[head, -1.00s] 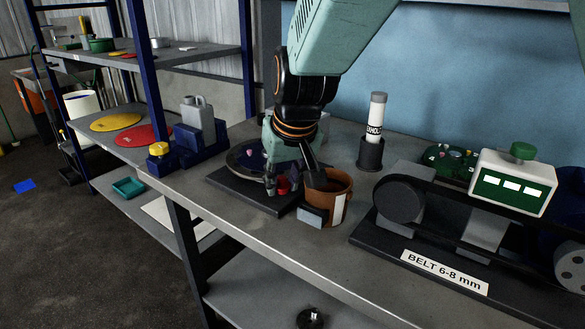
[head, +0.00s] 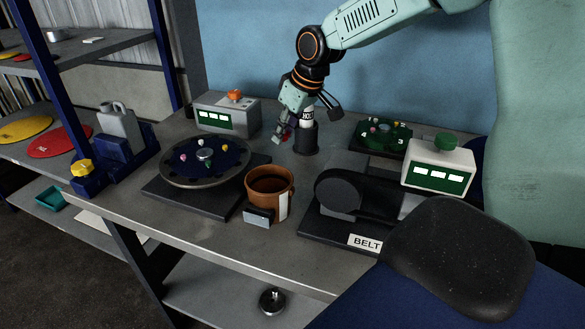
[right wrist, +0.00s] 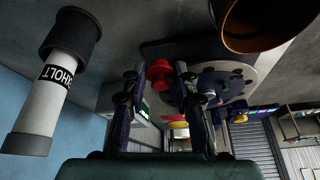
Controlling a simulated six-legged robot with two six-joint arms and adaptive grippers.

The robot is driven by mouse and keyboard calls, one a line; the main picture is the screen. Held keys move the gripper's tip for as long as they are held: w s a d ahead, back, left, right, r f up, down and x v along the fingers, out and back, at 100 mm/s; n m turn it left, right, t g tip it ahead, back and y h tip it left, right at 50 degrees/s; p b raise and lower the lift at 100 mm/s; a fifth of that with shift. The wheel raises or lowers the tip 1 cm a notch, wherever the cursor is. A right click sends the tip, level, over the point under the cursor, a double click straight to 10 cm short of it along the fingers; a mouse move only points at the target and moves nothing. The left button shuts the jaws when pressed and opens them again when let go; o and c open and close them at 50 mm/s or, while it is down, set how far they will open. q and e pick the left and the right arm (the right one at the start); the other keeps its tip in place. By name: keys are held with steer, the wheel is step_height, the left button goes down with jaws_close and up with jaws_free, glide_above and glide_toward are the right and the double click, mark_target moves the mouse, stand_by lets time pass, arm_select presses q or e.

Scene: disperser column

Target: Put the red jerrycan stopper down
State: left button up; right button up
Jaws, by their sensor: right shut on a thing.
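My right gripper (head: 282,134) is at the back of the bench, just left of the white cylinder (head: 307,115) in its black holder. In the right wrist view its two fingers stand on either side of the red stopper (right wrist: 160,74), and it is shut on it. In the head view the stopper is mostly hidden by the fingers. A grey jerrycan (head: 117,128) stands in a blue stand (head: 128,158) at the left end of the bench; its mouth is too small to make out. My left gripper is out of view.
A dark turntable (head: 205,178) with small coloured pieces stands on a black base. A brown pot (head: 270,182) is in front, the belt unit (head: 340,195) to its right. Grey and white display boxes (head: 226,113) (head: 437,165) stand behind. Some bare bench (head: 225,240) shows at the front.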

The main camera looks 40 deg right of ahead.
steer(key=d+f, duration=0.1)
steer(key=d, duration=0.1)
glide_above(292, 175)
steer(key=s, duration=0.1)
steer(key=f, duration=0.6)
steer(key=shift+d+f+b, duration=0.15)
steer(key=shift+d+b, duration=0.15)
steer(key=shift+b, duration=0.1)
steer(key=shift+w+f, duration=0.15)
steer(key=shift+f, duration=0.4)
step_height(292, 175, down, 3)
steer(key=shift+a+r+b, duration=0.1)
steer(key=shift+b, duration=0.4)
steer(key=shift+s+f, duration=0.2)
steer(key=shift+f, duration=0.25)
